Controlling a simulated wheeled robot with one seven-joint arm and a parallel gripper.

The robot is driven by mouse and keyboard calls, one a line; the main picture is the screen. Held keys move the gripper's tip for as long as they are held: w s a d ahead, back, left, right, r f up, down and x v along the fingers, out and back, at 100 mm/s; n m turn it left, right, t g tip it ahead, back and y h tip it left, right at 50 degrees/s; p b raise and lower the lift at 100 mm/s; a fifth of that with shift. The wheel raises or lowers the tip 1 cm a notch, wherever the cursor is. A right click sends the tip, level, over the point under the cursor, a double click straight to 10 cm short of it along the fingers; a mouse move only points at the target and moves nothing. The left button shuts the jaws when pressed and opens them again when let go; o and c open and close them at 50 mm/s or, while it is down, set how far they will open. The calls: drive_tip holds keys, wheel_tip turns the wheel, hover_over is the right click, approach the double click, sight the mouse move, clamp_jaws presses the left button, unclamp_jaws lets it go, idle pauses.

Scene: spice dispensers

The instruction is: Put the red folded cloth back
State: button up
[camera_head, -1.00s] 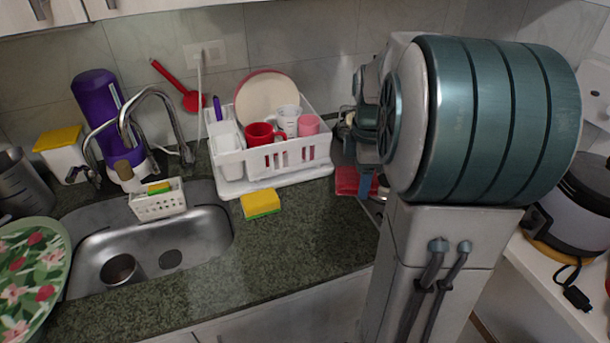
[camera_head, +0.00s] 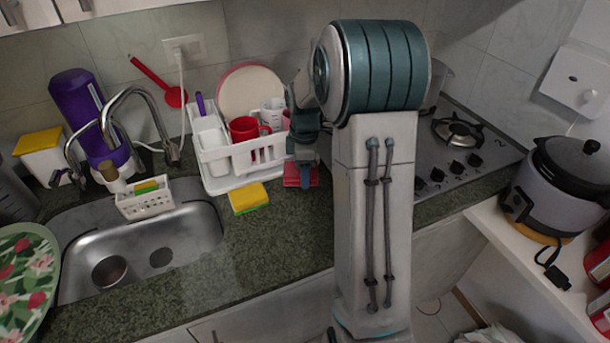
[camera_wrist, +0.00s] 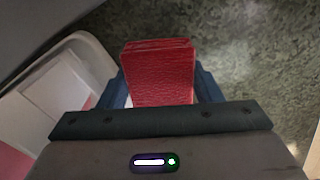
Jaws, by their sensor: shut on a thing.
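The red folded cloth (camera_wrist: 160,72) is between the two fingers of my gripper (camera_wrist: 163,88) in the wrist view, and the fingers are shut on it. In the head view the cloth (camera_head: 300,175) shows small and red beside the right end of the white dish rack, over the granite counter. My gripper (camera_head: 304,174) reaches down onto it there, and my arm hides part of that area. I cannot tell whether the cloth touches the counter.
The white dish rack (camera_head: 228,177) holds a plate and cups just left of my gripper. A yellow and green sponge (camera_head: 248,197) lies on the counter in front. The sink (camera_head: 140,240) is left, the stove (camera_head: 455,150) right. Counter in front of the cloth is clear.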

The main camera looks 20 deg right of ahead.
drive_tip(key=shift+f, duration=1.35)
drive_tip(key=shift+f, duration=0.1)
drive_tip(key=shift+f, duration=0.15)
drive_tip(key=o, duration=0.7)
drive_tip(key=shift+o, duration=0.2)
